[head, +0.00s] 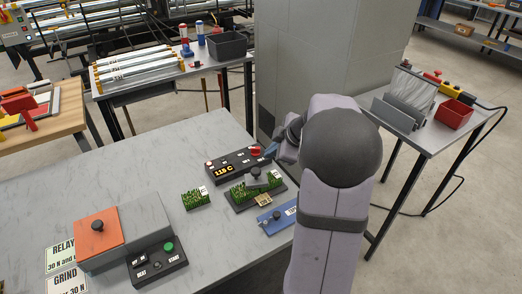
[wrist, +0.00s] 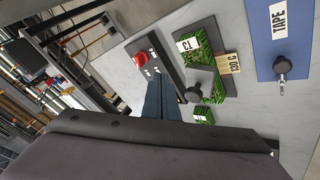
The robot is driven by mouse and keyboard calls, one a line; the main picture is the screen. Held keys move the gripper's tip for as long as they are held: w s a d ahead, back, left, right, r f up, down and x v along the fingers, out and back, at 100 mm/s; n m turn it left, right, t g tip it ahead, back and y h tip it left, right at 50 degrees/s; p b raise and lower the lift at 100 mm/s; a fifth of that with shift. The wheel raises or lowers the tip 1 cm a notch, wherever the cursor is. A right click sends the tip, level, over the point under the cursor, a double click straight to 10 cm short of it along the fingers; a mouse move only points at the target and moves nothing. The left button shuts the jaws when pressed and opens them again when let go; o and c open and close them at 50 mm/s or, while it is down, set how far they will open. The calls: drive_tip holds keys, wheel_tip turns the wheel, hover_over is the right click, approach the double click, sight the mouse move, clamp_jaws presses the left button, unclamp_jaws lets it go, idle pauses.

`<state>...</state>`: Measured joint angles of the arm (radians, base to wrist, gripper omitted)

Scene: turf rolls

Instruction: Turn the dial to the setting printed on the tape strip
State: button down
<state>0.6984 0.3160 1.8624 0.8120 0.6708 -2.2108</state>
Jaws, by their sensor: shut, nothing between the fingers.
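In the head view my arm hides most of the gripper.
A blue plate (head: 270,222) labelled TAPE carries another knob (wrist: 282,66). A loose turf piece (head: 195,200) lies left of the tray. An orange-topped box (head: 97,240) and a green-button box (head: 158,263) stand front left.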

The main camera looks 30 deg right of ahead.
sight(256, 150)
drive_tip(key=p+x, duration=0.1)
drive_tip(key=x, duration=0.6)
drive_tip(key=shift+w+f+p, duration=0.1)
drive_tip(key=shift+p, duration=0.3)
drive_tip(key=shift+w+d+f+p, duration=0.1)
drive_tip(key=shift+w+d+p, duration=0.05)
drive_tip(key=shift+w+p, duration=0.3)
drive_tip(key=shift+w+d+f+p, duration=0.1)
drive_tip(key=shift+w+d+p, duration=0.15)
drive_tip(key=shift+w, duration=0.2)
drive_tip(key=shift+w+d+f+p, duration=0.1)
drive_tip(key=shift+w+d+p, duration=0.2)
drive_tip(key=shift+w+p, duration=0.2)
drive_tip(key=shift+w+d+f+p, duration=0.1)
drive_tip(key=shift+w+d+p, duration=0.25)
drive_tip(key=shift+w, duration=0.25)
drive_tip(key=shift+f+b, duration=0.1)
drive_tip(key=shift+b, duration=0.5)
